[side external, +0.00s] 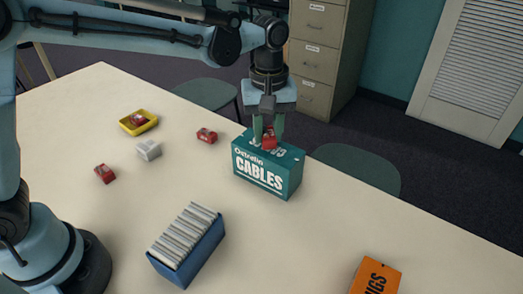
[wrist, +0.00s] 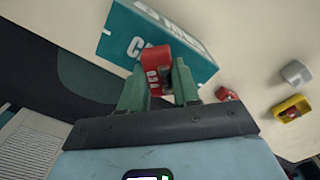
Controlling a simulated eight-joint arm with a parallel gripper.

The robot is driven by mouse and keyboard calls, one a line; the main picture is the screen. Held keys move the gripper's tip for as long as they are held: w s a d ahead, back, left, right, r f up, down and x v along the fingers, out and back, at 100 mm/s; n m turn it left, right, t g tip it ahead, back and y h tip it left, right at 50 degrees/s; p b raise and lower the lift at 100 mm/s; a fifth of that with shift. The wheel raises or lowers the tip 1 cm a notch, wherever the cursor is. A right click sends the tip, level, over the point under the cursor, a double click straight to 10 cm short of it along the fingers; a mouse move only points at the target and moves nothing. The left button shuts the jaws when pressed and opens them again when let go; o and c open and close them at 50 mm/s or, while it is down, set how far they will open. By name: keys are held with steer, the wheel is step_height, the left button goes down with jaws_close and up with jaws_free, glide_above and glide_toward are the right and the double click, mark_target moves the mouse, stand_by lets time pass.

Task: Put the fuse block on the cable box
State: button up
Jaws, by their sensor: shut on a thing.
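The cable box (side external: 266,180) is a teal box lettered "CABLES", standing near the far edge of the table. It also shows in the wrist view (wrist: 118,38), beyond the fingers. My gripper (side external: 268,134) points down over the box top, its green fingers shut on a red fuse block (side external: 269,143). In the wrist view the fuse block (wrist: 155,60) sits between the two fingertips (wrist: 158,78), over the box. It is at or just above the box top; I cannot tell whether they touch. The fingers hide part of the block.
Other red blocks lie on the table (side external: 207,135) (side external: 105,174), near a white block (side external: 148,150) and a yellow tray (side external: 127,127) holding a red item. A blue card bin (side external: 203,262) and an orange box (side external: 377,277) stand nearer. The table's middle right is clear.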

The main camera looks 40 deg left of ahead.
mark_target(268, 133)
steer(key=shift+f, duration=0.55)
steer(key=shift+f, duration=0.15)
steer(key=o, duration=1)
steer(key=shift+o, duration=0.2)
step_height(268, 133, up, 12)
steer(key=s+a+f+m+t, duration=0.3)
steer(key=s+a+f+m, duration=0.1)
steer(key=s+a, duration=0.2)
steer(key=s+a+f+m+t, duration=0.4)
steer(key=s+a+m, duration=0.1)
steer(key=s+a, duration=0.2)
steer(key=shift+s+a+f, duration=0.15)
steer(key=shift+s+a, duration=0.05)
steer(key=shift+a, duration=0.3)
